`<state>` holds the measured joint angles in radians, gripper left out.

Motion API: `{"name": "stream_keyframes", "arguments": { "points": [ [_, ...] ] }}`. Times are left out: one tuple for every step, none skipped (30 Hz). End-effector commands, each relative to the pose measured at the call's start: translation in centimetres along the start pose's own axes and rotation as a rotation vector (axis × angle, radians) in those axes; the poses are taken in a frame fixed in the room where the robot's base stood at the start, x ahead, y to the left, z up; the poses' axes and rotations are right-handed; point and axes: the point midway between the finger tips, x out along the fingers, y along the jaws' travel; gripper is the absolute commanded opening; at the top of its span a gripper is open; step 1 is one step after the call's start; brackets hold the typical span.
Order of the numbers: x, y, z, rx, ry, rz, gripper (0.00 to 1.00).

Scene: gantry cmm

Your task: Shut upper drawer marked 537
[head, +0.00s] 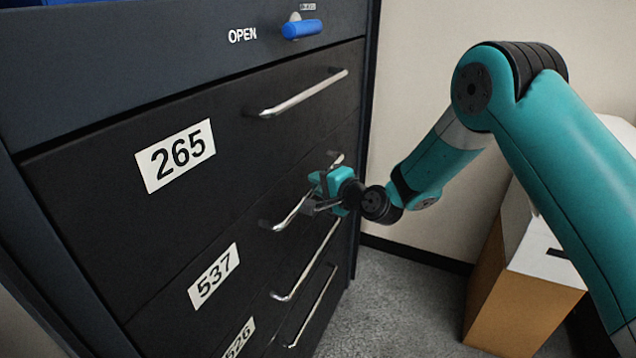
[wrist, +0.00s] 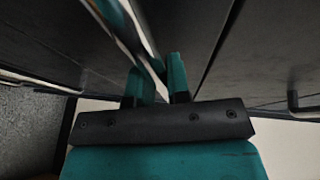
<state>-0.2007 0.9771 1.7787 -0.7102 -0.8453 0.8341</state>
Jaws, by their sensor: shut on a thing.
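The drawer marked 537 (head: 235,240) is a black front in a dark cabinet, below the drawer marked 265. Its white label (head: 213,276) is at the left and its bar handle (head: 290,215) at the right. My gripper (head: 318,190) is at this handle, shut on the bar. In the wrist view, the two teal fingers (wrist: 160,82) close around the shiny handle bar (wrist: 135,35). The far part of the handle is partly hidden by my gripper. The drawer front looks about flush with its neighbours; I cannot tell a small gap.
The drawer marked 265 (head: 100,170) is above, with its own handle (head: 300,93). A blue lever (head: 302,29) by the word OPEN is higher up. The drawer marked 526 (head: 238,340) is below. A box with a white top (head: 545,262) stands right on grey carpet (head: 400,300).

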Motion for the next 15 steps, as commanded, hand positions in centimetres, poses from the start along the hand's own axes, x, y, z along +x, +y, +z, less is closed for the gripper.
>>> {"name": "stream_keyframes", "arguments": {
  "points": [
    [0.22, -0.22, 0.20, -0.001, -0.004, -0.006, 0.00],
    [0.23, -0.23, 0.22, -0.001, -0.004, -0.007, 0.00],
    [0.25, -0.26, 0.24, -0.001, -0.005, -0.007, 0.21],
    [0.26, -0.27, 0.24, -0.002, -0.005, -0.008, 0.28],
    [0.25, -0.27, 0.22, -0.002, -0.004, -0.008, 0.35],
    [0.22, -0.25, 0.18, -0.002, -0.004, -0.007, 0.41],
    [0.19, -0.23, 0.13, -0.001, -0.003, -0.007, 0.41],
    [0.16, -0.22, 0.08, -0.001, -0.002, -0.007, 0.41],
    [0.11, -0.20, 0.01, -0.001, -0.001, -0.006, 0.41],
    [0.09, -0.18, -0.03, -0.001, -0.001, -0.006, 0.41],
    [0.07, -0.17, -0.06, -0.001, 0.000, -0.006, 0.41],
    [0.05, -0.16, -0.09, 0.000, 0.000, -0.006, 0.41],
    [0.02, -0.15, -0.11, 0.000, 0.001, -0.005, 0.41],
    [-0.02, -0.14, -0.13, 0.000, 0.001, -0.005, 0.41],
    [-0.14, -0.11, -0.15, 0.000, 0.001, -0.005, 0.41]
  ]
}}
